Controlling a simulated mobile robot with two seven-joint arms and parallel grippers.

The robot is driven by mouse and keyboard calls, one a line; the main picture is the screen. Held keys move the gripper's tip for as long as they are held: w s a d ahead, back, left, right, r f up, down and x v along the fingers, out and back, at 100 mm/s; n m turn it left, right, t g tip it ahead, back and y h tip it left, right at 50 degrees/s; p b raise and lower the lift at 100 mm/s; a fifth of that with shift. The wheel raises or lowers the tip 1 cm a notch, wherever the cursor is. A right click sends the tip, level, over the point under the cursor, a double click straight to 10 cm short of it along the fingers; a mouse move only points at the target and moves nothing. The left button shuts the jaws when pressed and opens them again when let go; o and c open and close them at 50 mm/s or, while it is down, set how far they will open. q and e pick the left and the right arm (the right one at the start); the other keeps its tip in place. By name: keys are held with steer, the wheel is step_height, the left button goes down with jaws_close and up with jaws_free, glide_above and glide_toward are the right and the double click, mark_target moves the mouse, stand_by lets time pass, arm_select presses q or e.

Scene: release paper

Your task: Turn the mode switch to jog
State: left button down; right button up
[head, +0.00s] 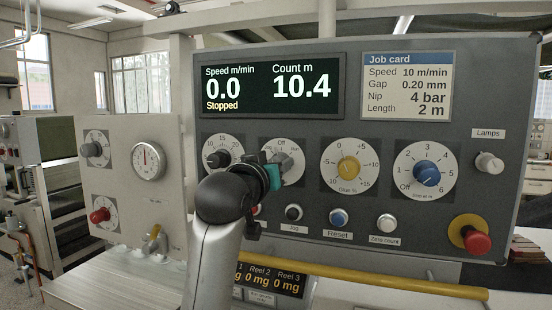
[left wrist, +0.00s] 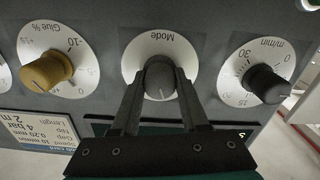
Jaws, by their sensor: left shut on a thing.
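The mode switch is a dark grey knob (head: 289,166) on a round white dial in the head view, with "Off" printed at the top. My left gripper (head: 273,177) covers the dial's left and lower parts, so the jog mark cannot be read. In the left wrist view, which is upside down, the mode knob (left wrist: 159,78) sits between the two fingers of my left gripper (left wrist: 160,82), which is shut on it. The knob's white line points down in that picture, towards the dial's top where "Off" is. My right gripper is not in view.
The speed knob (head: 218,159) and the yellow glue knob (head: 348,169) flank the mode dial closely. Below are the jog button (head: 293,212) and the reset button (head: 339,218). A red emergency button (head: 476,242) is at lower right. A yellow rail (head: 390,282) runs below the panel.

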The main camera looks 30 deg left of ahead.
arm_select(q)
steer(key=n+p, duration=0.3)
steer(key=n, duration=0.1)
steer(key=shift+n, duration=0.4)
stand_by(0.4)
steer(key=shift+c, duration=2.1)
jaws_free()
